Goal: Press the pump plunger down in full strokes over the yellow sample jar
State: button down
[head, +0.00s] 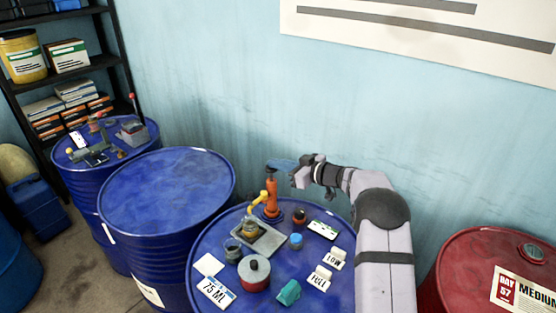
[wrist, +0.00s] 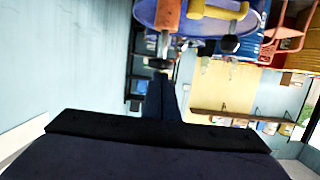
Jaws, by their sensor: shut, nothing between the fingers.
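The orange pump (head: 271,197) stands upright on the blue drum, its dark plunger knob (head: 271,171) raised at the top. Its yellow spout (head: 258,199) reaches left over a jar with yellowish contents (head: 251,227), which stands on a grey tray (head: 270,239). My gripper (head: 297,178) is shut and empty, in the air just right of the plunger knob and apart from it. The jar is not clear there.
A second glass jar (head: 233,249) stands at the tray's left. A red tin (head: 254,272), a teal cloth (head: 289,292), a 75 ML card (head: 216,292) and LOW (head: 335,259) and FULL (head: 320,278) signs crowd the drum top (head: 225,220). A red drum (head: 490,255) is at right.

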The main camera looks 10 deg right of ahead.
jog(key=shift+s+f+b, duration=0.1)
jog(key=shift+f+b, duration=0.6)
jog(key=shift+f, duration=1.25)
jog(key=shift+r+p, duration=0.6)
jog(key=s+d+r+b, duration=0.1)
jog(key=s+d+r, duration=0.4)
jog(key=s+d, duration=0.1)
jog(key=shift+s+d+r, duration=0.4)
jog(key=shift+d, duration=0.05)
jog(key=shift+r, duration=0.1)
